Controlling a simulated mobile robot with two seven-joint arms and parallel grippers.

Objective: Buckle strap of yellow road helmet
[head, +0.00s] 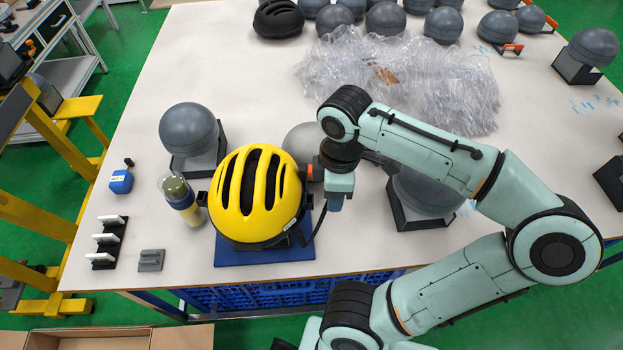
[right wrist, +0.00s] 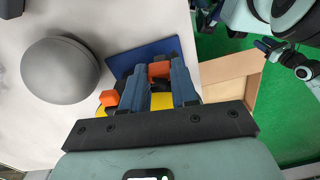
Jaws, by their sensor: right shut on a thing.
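A yellow road helmet (head: 258,195) with black vents sits on a blue base (head: 262,254) near the table's front edge. My right gripper (head: 334,202) is at the helmet's right side, pointing down. In the right wrist view its two dark blue fingers (right wrist: 160,85) are shut on an orange buckle piece (right wrist: 159,69). A second orange piece (right wrist: 109,98) is just left of the fingers, apart from the held one. A dark strap (head: 297,234) hangs at the helmet's right side. I cannot make out my left gripper.
A grey ball on a stand (head: 189,130) is behind left of the helmet. A bottle (head: 181,198) stands close to its left. Another grey ball (head: 428,190) is to the right. Crumpled clear plastic (head: 430,82) lies behind.

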